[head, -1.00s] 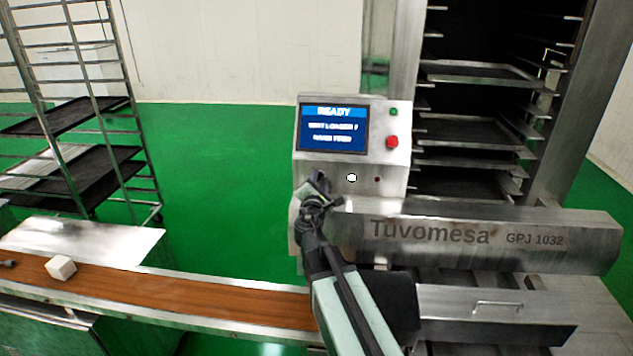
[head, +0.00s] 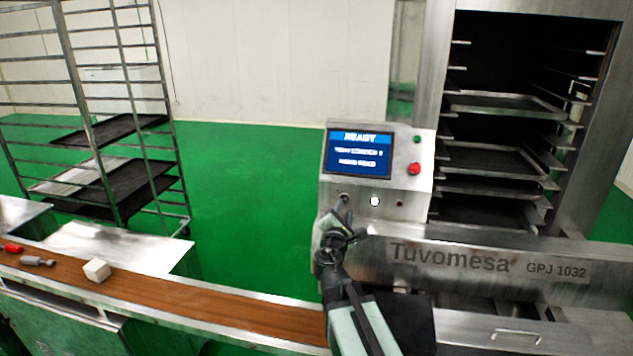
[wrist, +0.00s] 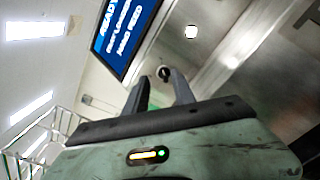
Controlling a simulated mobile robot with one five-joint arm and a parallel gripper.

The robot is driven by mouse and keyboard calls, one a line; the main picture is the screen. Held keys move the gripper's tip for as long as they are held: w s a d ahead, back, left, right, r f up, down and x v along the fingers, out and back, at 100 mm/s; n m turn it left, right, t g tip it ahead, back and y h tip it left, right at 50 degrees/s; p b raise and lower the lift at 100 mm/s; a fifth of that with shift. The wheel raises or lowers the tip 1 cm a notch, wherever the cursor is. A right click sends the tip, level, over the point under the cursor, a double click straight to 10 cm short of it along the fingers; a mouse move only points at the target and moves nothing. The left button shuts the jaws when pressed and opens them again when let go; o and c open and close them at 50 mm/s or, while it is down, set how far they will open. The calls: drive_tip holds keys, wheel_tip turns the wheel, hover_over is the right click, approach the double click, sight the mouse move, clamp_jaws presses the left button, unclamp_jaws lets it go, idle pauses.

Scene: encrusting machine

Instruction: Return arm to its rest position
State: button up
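My arm reaches up from the lower middle of the head view, in front of the encrusting machine's control panel (head: 350,188). My gripper (head: 338,214) is at the panel's lower left, below the blue screen. In the wrist view, the two dark fingers of my gripper (wrist: 157,76) stand apart with nothing between them. A small dark round control (wrist: 163,73) shows just beyond the fingertips; whether they touch it I cannot tell. The screen (head: 359,155) reads READY on its top line.
The panel has a white round button (head: 375,201), a red button (head: 414,169) and a green one (head: 417,139). A brown conveyor (head: 200,302) with a white block (head: 97,270) runs left. A tray rack (head: 120,130) stands at the left. Green floor lies between.

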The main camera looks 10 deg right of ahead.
drive_tip(key=d+r+m+h+p, duration=0.1)
drive_tip(key=d+r+m+p, duration=0.1)
drive_tip(key=d+r+p, duration=0.25)
drive_tip(key=s+d+f+m+g+h+p, duration=0.1)
drive_tip(key=s+d+m+g+p, duration=0.55)
drive_tip(key=m, duration=0.25)
drive_tip(key=s+a+f+m+g+y+p, duration=0.1)
drive_tip(key=s+a+f+m+g+y, duration=0.3)
drive_tip(key=s, duration=0.5)
drive_tip(key=s+a+f+m+g+y+p, duration=0.1)
drive_tip(key=s+a+f+m+g+y, duration=0.2)
drive_tip(key=s+a+f+m+g, duration=0.3)
wheel_tip(320, 180, down, 2)
drive_tip(key=s+a+m, duration=0.1)
drive_tip(key=s+m, duration=0.1)
drive_tip(key=shift+s+a+y, duration=0.35)
drive_tip(key=shift+s+y, duration=0.05)
